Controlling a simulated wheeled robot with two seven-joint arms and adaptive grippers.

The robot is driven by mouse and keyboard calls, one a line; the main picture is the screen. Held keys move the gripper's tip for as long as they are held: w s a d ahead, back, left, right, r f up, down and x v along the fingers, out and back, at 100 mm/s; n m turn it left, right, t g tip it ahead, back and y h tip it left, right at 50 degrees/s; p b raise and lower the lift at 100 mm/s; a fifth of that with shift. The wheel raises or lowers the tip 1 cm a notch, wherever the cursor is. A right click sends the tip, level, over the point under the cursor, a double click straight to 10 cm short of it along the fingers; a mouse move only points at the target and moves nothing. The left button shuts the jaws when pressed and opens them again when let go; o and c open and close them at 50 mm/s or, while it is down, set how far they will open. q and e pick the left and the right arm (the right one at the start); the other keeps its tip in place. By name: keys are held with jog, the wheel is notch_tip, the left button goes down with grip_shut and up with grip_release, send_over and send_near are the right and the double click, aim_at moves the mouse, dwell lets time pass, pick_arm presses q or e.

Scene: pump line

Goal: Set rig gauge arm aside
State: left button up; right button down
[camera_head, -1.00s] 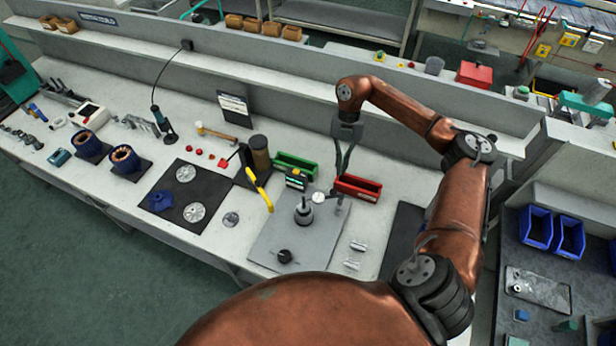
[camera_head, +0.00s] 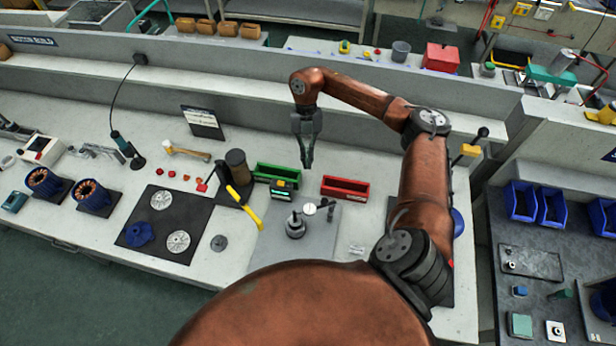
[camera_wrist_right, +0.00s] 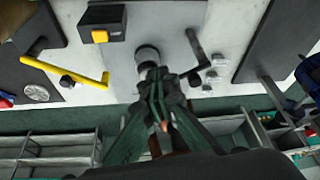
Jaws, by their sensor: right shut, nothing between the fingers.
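The rig is a grey base plate (camera_head: 268,244) with a dark cylindrical fixture (camera_head: 295,226) on it. A small round white-faced dial gauge (camera_head: 310,208) sits beside the fixture, with a short dark post (camera_head: 331,212) to its right. A digital readout box (camera_head: 283,190) stands behind. My right gripper (camera_head: 307,165) points down above and behind the gauge, shut and empty, apart from it in the picture. In the right wrist view its fingers (camera_wrist_right: 163,112) cover part of the plate (camera_wrist_right: 175,40), and the gauge cannot be made out. My left gripper is not in view.
A yellow bent handle (camera_head: 245,206) rises left of the plate. A green bin (camera_head: 276,173) and a red bin (camera_head: 345,188) stand behind it. A dark mat (camera_head: 185,245) with discs lies left. Small metal parts (camera_head: 356,250) lie right of the plate.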

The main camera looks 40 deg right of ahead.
pick_arm(q)
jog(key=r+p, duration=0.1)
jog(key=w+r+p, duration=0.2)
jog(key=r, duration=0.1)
jog(key=shift+p, duration=0.3)
pick_arm(e)
jog(key=s+a+f, duration=0.4)
jog(key=s+f, duration=0.2)
jog(key=f, duration=0.2)
jog(key=shift+s+f, duration=0.15)
jog(key=shift+f, duration=0.1)
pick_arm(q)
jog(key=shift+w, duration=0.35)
pick_arm(e)
jog(key=shift+s+a, duration=0.1)
